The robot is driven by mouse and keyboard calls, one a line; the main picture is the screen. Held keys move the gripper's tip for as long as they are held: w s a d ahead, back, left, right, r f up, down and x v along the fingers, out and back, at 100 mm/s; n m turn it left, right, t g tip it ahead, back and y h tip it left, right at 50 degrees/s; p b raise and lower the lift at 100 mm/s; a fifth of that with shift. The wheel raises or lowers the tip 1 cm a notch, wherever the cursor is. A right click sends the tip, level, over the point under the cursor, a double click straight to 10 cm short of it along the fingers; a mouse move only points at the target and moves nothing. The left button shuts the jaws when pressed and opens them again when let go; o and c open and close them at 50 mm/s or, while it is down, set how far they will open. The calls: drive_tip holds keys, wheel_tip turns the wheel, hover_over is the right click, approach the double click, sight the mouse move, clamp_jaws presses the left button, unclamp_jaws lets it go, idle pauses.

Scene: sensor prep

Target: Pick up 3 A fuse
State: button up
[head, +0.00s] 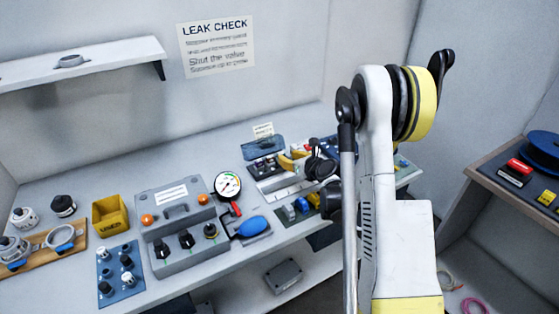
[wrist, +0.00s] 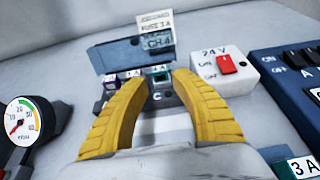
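A label reading 3 A (wrist: 303,167) shows at the bottom right corner of the wrist view, beside a teal body that the picture edge cuts off. My gripper (wrist: 161,82) has two yellow fingers that stand apart with nothing held between them. Beyond its tips is a dark fuse holder (wrist: 133,55) with a raised lid and a sign behind it. Small blue and yellow pieces (head: 289,212) lie nearer the front edge.
A white 24 V switch box (wrist: 224,70) with a red rocker stands right of the fuse holder. A dark switch panel (wrist: 290,65) is farther right. A pressure gauge (head: 227,185), a grey valve case (head: 178,213) and a yellow bin (head: 109,215) occupy the bench's left.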

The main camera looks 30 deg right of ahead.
sight(281, 153)
drive_tip(key=b+x, duration=0.2)
drive_tip(key=x, duration=0.4)
drive_tip(key=shift+b, duration=0.4)
drive_tip(key=c, duration=0.4)
